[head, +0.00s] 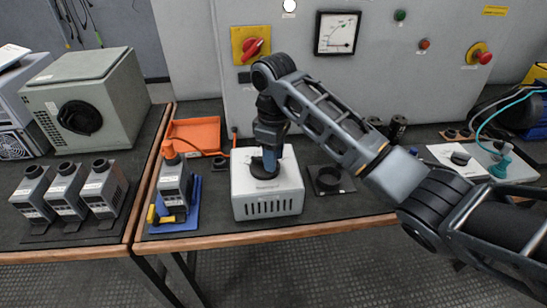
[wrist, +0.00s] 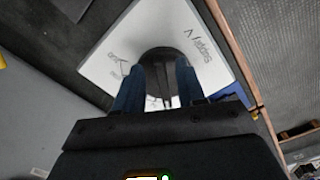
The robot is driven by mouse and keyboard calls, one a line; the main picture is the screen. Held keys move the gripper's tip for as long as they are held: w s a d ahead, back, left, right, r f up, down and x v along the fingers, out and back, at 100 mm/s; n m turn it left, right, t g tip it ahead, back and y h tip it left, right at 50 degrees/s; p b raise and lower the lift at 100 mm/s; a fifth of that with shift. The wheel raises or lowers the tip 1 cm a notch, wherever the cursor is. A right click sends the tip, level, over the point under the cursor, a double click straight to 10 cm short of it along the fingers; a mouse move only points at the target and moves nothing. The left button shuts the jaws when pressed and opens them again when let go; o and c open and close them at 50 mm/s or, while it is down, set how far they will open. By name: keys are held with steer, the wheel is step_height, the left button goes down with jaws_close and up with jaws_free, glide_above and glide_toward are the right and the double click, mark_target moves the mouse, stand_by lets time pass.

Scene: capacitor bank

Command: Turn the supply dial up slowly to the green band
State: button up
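The supply unit is a white box (head: 267,196) with a slotted front, standing on the bench in the head view. Its dark round supply dial (wrist: 158,58) shows in the wrist view, with "Supply V" printed on the box beside it. My gripper (head: 266,160) points straight down onto the dial. In the wrist view its blue fingers (wrist: 158,80) lie along both sides of the dial and appear closed against it. The dial's pointer and part of its scale are hidden. A white panel meter (head: 337,33) hangs on the grey cabinet; its needle and coloured marks are too small to read surely.
A blue-based module (head: 174,190) and an orange tray (head: 193,134) stand left of the supply box. A dark ring-shaped holder (head: 328,180) lies close on its right. A red rotary switch (head: 252,46) and a red stop button (head: 480,54) are on the cabinet.

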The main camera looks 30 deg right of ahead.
steer(key=shift+f, duration=0.45)
steer(key=shift+c, duration=0.2)
jaws_close()
